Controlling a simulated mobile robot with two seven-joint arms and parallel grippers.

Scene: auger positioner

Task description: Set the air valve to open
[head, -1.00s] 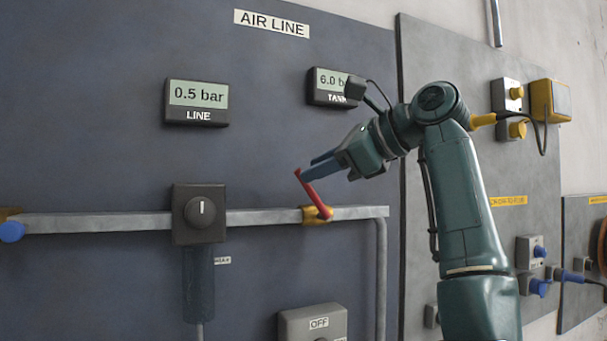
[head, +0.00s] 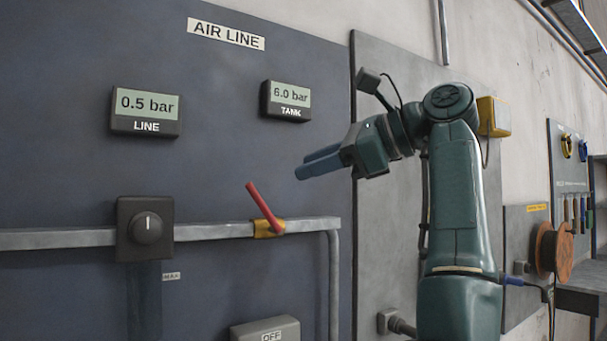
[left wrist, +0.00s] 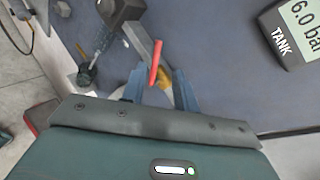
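The air valve on the grey pipe has a red lever (head: 264,207) on a brass body (head: 268,228). The lever tilts up and to the left, at a slant to the pipe. My left gripper (head: 308,167) is above and right of the lever, apart from it in the head view. In the left wrist view the blue fingers (left wrist: 159,84) are spread with nothing gripped, and the lever (left wrist: 156,62) appears beyond and between their tips. The LINE display (head: 145,112) reads 0.5 bar and the TANK display (head: 286,101) reads 6.0 bar. My right gripper is not in view.
A black regulator knob (head: 147,229) sits on the pipe (head: 210,232) left of the valve. A grey box marked OFF (head: 266,330) is below. The panel between the displays and the lever is clear.

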